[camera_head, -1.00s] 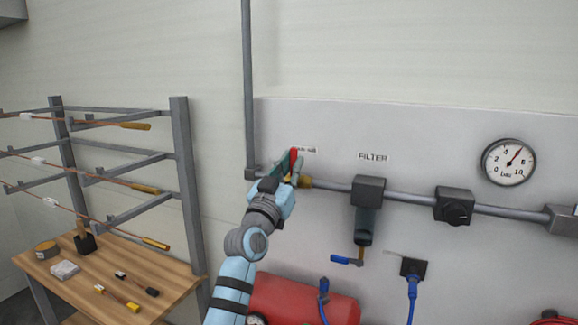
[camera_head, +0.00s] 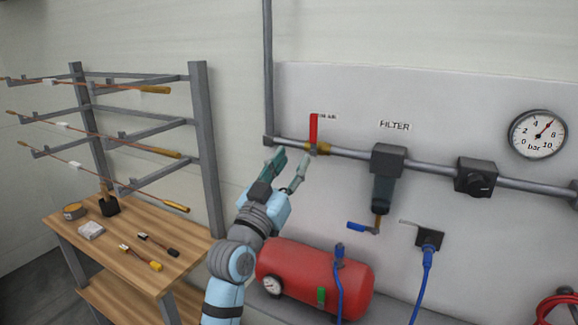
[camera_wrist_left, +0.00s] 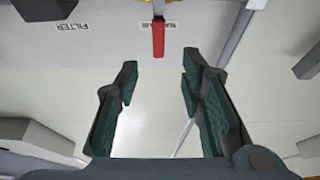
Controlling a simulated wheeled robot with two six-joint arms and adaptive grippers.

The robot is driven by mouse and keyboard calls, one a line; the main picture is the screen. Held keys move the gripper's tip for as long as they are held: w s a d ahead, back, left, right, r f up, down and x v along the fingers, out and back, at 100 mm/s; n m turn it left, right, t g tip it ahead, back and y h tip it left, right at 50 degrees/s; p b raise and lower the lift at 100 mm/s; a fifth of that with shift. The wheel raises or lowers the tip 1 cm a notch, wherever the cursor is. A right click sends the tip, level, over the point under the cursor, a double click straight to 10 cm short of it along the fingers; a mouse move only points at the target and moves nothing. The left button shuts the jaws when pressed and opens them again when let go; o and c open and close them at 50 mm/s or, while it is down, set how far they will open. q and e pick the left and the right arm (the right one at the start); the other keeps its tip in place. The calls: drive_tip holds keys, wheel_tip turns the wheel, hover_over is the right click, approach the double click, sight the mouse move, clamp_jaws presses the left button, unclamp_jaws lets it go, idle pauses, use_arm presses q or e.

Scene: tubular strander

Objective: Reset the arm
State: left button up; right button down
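My left gripper (camera_head: 290,170) is open and empty, with its fingers pointing up just below and left of the red valve handle (camera_head: 313,128). The handle stands upright on a brass valve body (camera_head: 318,149) on the pipe. In the left wrist view the two dark green fingers (camera_wrist_left: 158,85) are spread apart, with nothing between them. There the red handle (camera_wrist_left: 158,38) shows beyond the fingertips, apart from them. My right gripper shows in neither view.
The grey pipe (camera_head: 430,169) runs right to the filter (camera_head: 388,162), a black knob unit (camera_head: 476,178) and a gauge (camera_head: 538,135). A red tank (camera_head: 330,275) is below. A wooden table (camera_head: 190,262) with small tools and a wire rack (camera_head: 203,140) stand left.

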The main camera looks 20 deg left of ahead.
use_arm(q)
drive_tip(key=shift+s+a+f, duration=0.1)
drive_tip(key=shift+s+f, duration=0.1)
drive_tip(key=shift+s, duration=0.3)
